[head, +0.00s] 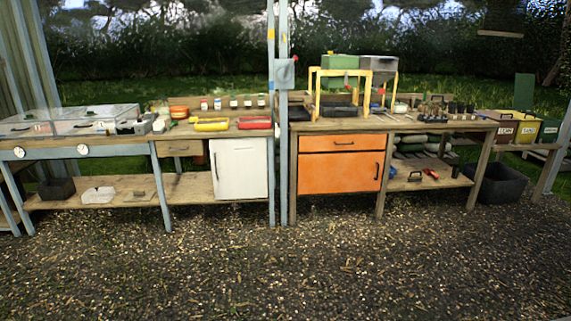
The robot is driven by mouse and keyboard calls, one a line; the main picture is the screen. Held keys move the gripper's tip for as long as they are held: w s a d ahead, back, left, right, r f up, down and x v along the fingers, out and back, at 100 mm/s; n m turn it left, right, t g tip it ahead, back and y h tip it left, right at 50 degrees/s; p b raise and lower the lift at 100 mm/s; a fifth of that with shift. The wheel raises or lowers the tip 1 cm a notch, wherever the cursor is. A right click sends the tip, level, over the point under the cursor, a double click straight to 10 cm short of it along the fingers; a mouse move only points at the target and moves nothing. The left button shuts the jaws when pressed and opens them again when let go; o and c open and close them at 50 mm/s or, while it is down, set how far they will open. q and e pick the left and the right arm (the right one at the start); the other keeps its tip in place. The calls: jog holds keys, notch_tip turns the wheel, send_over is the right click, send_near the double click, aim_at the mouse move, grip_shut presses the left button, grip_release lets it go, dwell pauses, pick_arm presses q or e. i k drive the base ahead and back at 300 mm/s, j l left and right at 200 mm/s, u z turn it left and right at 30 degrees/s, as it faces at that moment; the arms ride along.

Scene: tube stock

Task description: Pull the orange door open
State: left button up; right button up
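The orange door (335,173) is in the head view, right of centre, in the front of a wooden workbench (350,126). It looks shut. A dark upright handle (377,171) is on its right side. Above it is an orange drawer front (325,143) with a dark horizontal handle (343,144); it also looks shut. Neither of my grippers shows in the head view.
A metal post (283,180) stands just left of the orange cabinet. A white cabinet door (240,168) is left of the post. Dark tubs (499,183) stand on the ground at the right. The gravel floor (290,275) in front is clear.

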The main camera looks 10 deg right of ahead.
aim_at(337, 172)
jog(key=i, duration=1.9)
jog(key=i+l+z, duration=0.1)
jog(key=i+z, duration=0.15)
jog(key=i, duration=0.4)
jog(key=i+z, duration=0.2)
jog(key=i, duration=0.45)
jog(key=i+j+z, duration=0.25)
jog(key=i, duration=0.4)
